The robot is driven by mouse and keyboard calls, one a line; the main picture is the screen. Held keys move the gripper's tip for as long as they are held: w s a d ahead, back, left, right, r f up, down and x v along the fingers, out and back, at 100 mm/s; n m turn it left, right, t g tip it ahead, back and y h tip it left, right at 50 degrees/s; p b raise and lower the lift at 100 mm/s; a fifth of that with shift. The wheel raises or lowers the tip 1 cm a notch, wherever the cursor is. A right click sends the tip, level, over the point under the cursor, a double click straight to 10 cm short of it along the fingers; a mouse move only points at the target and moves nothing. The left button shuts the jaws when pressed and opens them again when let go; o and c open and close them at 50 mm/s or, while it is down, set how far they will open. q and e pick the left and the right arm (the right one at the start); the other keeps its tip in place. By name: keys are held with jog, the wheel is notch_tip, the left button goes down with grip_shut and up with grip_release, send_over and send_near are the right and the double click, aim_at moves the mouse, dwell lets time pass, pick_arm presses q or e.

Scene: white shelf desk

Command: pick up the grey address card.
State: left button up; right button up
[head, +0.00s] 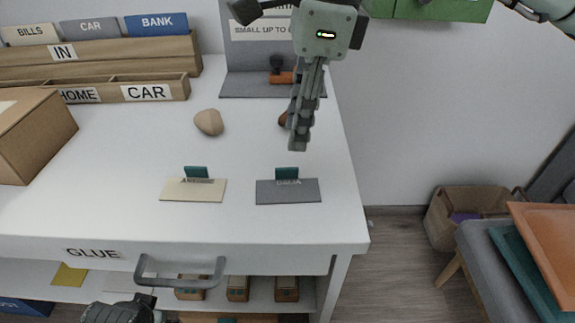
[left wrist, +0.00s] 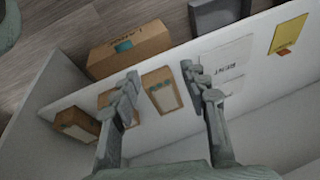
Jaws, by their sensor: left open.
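The grey address card (head: 288,193) lies flat near the front right of the white desk top, with a teal tab at its back edge and faint lettering. A cream card (head: 193,191) with a similar teal tab lies to its left. My right gripper (head: 299,140) points down, just beyond the grey card in the picture and apart from it; its fingers overlap, so its opening is unclear. My left gripper (left wrist: 165,92) is open and empty, over the lower shelf in the left wrist view. In the head view its arm shows at the bottom left, low before the desk.
A drawer handle (head: 180,273) juts from the desk front beside the GLUE label. A potato-like lump (head: 209,122) and a stamp stand (head: 245,88) are further back. A cardboard box (head: 35,135) is at left. Small boxes (left wrist: 160,90) and a yellow envelope (left wrist: 288,36) lie on the shelf.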

aim_at(287, 168)
jog(key=shift+s+a+f, duration=0.1)
jog(key=shift+f, duration=0.45)
jog(key=shift+s+a+f, duration=0.15)
jog(key=shift+f, duration=0.9)
jog(key=f, duration=0.3)
jog(key=shift+a+f+p, duration=0.3)
jog(key=shift+a+p, duration=0.05)
jog(key=shift+a, duration=0.05)
jog(key=shift+f, duration=0.2)
jog(key=shift+w, duration=0.2)
pick_arm(q)
jog(key=shift+s+d+f, duration=0.1)
jog(key=shift+s+f, duration=0.15)
jog(key=shift+f, duration=0.65)
pick_arm(e)
grip_shut()
